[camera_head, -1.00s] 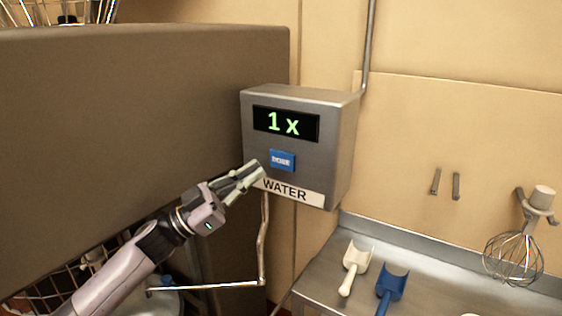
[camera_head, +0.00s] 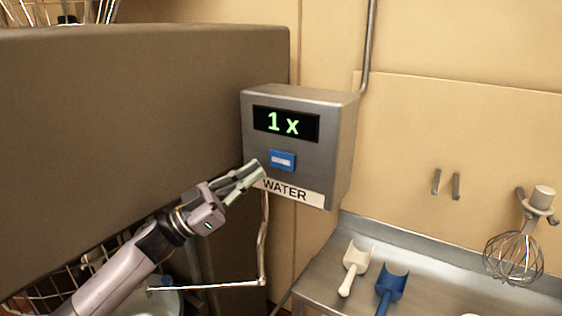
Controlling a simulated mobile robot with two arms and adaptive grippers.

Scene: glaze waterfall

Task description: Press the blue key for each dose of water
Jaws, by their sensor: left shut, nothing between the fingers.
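The grey water dispenser box (camera_head: 340,150) is fixed at the wall, with a "WATER" label (camera_head: 310,196) low on its front. Its dark display (camera_head: 286,124) reads "1 x" in green. The blue key (camera_head: 282,160) is below the display; its white marking looks like a plain pale bar, with no readable word. My left gripper (camera_head: 259,170) is shut and empty, its fingertips just left of and below the key, in front of the box. I cannot tell whether they touch the box. My right gripper is not in view.
A thin metal pipe (camera_head: 263,240) runs down below the box and bends left over a partly seen pale vessel (camera_head: 168,300). A large brown panel (camera_head: 140,130) stands at the left. A white scoop (camera_head: 355,262), a blue scoop (camera_head: 391,289) and a hanging whisk (camera_head: 514,258) are at the right.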

